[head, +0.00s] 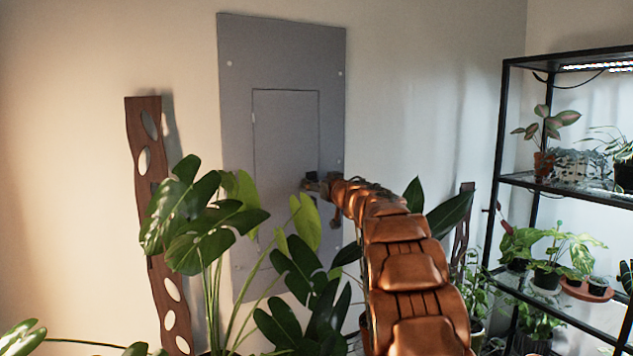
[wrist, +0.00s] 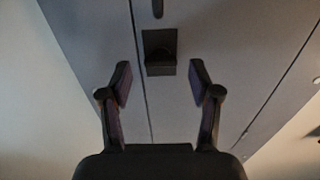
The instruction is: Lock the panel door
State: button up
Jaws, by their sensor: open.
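The grey wall panel (head: 235,130) holds a smaller rectangular panel door (head: 285,130), which looks flush with its frame. A small black latch (wrist: 160,48) sits close beside the door seam in the wrist view. A dark slot or knob (wrist: 157,8) shows at the top edge of that view. My gripper (wrist: 160,75) is open, with one finger on each side of the latch's lower end and nothing visibly gripped. In the head view my gripper (head: 312,185) is at the door's right edge, and it and my arm hide most of the latch area.
A large-leaved plant (head: 205,215) stands in front of the panel's lower left. A wavy wooden board (head: 143,190) leans on the wall at left. A black metal shelf (head: 500,140) with several potted plants stands at right. The wall above my arm is clear.

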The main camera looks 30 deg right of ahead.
jog(key=shift+w, duration=0.5)
jog(key=c, duration=1.2)
